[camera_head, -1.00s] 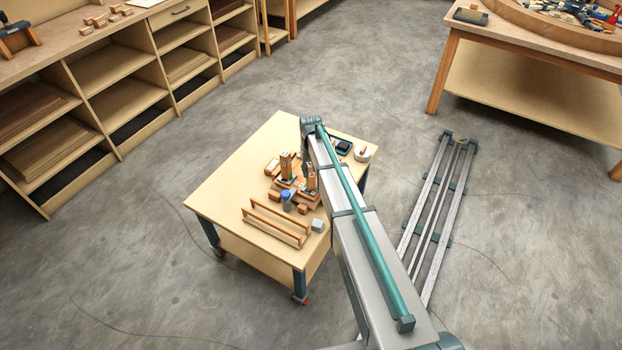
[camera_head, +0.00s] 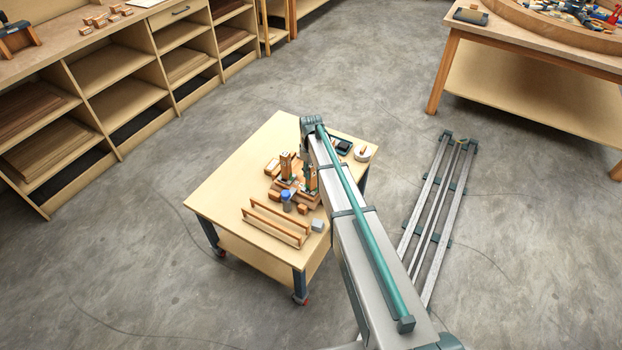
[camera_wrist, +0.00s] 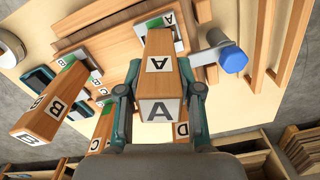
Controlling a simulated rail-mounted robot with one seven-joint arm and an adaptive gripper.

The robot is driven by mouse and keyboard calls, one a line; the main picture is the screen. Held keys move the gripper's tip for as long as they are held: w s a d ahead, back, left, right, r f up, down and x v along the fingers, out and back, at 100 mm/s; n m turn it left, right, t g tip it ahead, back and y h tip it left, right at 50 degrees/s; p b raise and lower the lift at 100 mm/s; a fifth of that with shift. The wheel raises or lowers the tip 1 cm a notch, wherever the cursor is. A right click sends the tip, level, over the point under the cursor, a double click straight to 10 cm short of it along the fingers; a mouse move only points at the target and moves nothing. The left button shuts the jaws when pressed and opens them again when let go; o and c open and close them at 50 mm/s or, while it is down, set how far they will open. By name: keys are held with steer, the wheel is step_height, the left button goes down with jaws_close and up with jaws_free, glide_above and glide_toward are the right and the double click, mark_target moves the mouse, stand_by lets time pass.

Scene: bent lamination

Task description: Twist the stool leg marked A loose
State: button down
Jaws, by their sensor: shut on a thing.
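The stool leg marked A (camera_wrist: 158,82) is a square wooden post in the middle of the wrist view, its end facing the camera. My gripper (camera_wrist: 158,98) has one finger on each side of it and is shut on it. The leg's far end meets the stool at a pale metal plate with a green patch beside it. The leg marked B (camera_wrist: 52,105) stands apart to the left. Labels C (camera_wrist: 95,145) and D (camera_wrist: 182,130) show below, partly hidden by my gripper. In the head view my arm hides most of the grip.
A wooden rack (camera_head: 275,225) lies at the front of the worktable (camera_head: 225,190). A white round item (camera_head: 363,153) sits at the right edge. The table's left side is clear.

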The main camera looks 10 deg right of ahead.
stand_by(0.4)
steer(key=shift+n, duration=1.8)
steer(key=c, duration=0.7)
jaws_free()
steer(key=shift+o, duration=0.3)
steer(key=o, duration=0.4)
steer(key=shift+r, duration=0.2)
